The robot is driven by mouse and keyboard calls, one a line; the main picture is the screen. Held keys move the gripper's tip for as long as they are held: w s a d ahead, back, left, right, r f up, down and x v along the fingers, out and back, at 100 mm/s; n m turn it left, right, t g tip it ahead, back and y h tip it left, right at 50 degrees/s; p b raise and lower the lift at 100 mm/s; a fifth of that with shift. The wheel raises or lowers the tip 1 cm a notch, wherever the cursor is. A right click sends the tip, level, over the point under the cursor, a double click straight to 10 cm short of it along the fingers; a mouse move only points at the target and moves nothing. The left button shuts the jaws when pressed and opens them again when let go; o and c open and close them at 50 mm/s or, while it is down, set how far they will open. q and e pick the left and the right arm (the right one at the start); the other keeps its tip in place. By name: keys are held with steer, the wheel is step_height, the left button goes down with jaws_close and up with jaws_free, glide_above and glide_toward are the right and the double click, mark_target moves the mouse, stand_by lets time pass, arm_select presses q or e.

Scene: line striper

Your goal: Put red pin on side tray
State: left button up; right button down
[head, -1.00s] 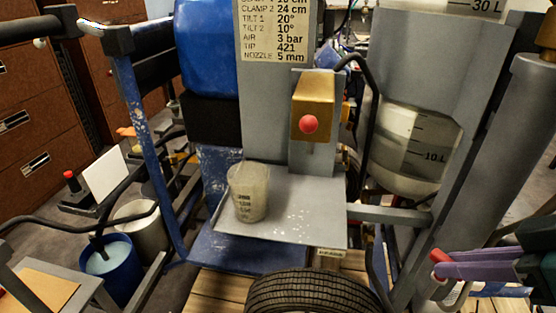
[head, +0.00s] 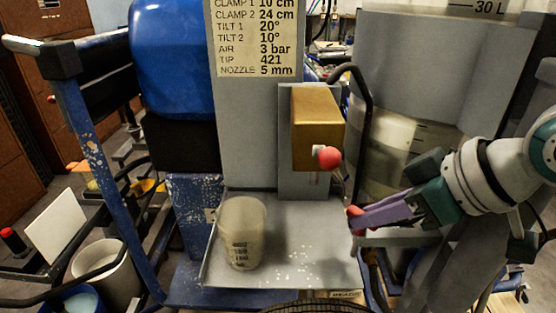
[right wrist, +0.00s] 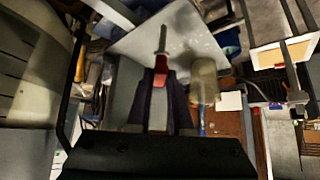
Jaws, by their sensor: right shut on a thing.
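My right gripper (head: 362,217) comes in from the right and is shut on the red pin (head: 354,213), at the right edge of the side tray (head: 310,265). In the right wrist view the fingers (right wrist: 161,82) grip the pin's red handle (right wrist: 161,66), and its grey shaft points away from the gripper, in front of the grey tray (right wrist: 195,40). I cannot tell how high the pin is above the tray. The tray is a flat grey plate with white specks. My left gripper is not in view.
A translucent measuring cup (head: 242,233) stands on the tray's left part; the middle and right are free. Above the tray is a tan box (head: 315,120) with a red ball knob (head: 328,157). A black hose (head: 366,130) runs close to the gripper.

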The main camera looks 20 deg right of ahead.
mark_target(351, 207)
steer(key=w+a, duration=0.1)
steer(key=w, duration=0.2)
steer(key=shift+a, duration=0.35)
steer(key=w, duration=0.1)
steer(key=w+a+f, duration=0.1)
steer(key=w, duration=0.1)
steer(key=shift+a+f+b, duration=0.3)
steer(key=shift+a+b, duration=0.05)
steer(key=shift+b, duration=0.05)
steer(key=c, duration=1.3)
jaws_free()
steer(key=shift+f, duration=0.15)
steer(key=o, duration=0.5)
